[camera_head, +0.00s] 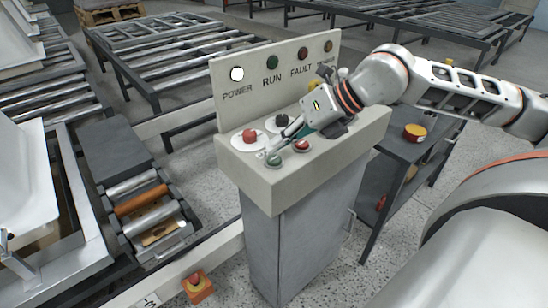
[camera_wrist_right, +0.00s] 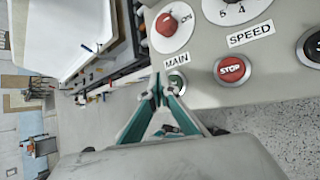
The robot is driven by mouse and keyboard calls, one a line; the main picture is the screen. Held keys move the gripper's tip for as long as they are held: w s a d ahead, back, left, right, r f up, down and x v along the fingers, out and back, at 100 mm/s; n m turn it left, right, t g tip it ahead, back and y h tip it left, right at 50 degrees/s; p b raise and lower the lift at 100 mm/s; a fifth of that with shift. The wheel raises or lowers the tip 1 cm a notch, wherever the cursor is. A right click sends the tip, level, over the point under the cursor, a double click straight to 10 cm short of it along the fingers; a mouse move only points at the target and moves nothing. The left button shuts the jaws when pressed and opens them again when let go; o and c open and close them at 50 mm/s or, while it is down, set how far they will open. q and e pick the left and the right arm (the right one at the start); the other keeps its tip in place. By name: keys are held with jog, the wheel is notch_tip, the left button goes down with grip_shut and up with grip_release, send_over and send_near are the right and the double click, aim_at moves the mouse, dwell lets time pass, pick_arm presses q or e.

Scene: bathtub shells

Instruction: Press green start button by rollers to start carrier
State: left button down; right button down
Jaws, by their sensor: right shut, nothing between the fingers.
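A pale control console (camera_head: 245,145) stands on a grey cabinet beside the rollers (camera_head: 145,205). A green button (camera_head: 274,160) sits at its front edge, left of a red stop button (camera_head: 302,145). My right gripper (camera_head: 280,148) is shut and empty, its tips pointing down close to the green button. In the right wrist view, the shut fingertips (camera_wrist_right: 160,80) are just left of the green button (camera_wrist_right: 177,84), and the red STOP button (camera_wrist_right: 232,70) is further right. Whether the tips touch the console is unclear. My left gripper is not in view.
A red MAIN knob (camera_head: 249,136) and a black SPEED dial (camera_head: 282,122) are behind the buttons. The white POWER lamp (camera_head: 237,74) is lit; the RUN lamp (camera_head: 272,62) looks dark green. An orange box with a red button (camera_head: 197,285) is lower left.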

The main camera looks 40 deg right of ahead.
jog(key=shift+f, duration=0.15)
dwell(0.5)
jog(key=shift+f, duration=0.25)
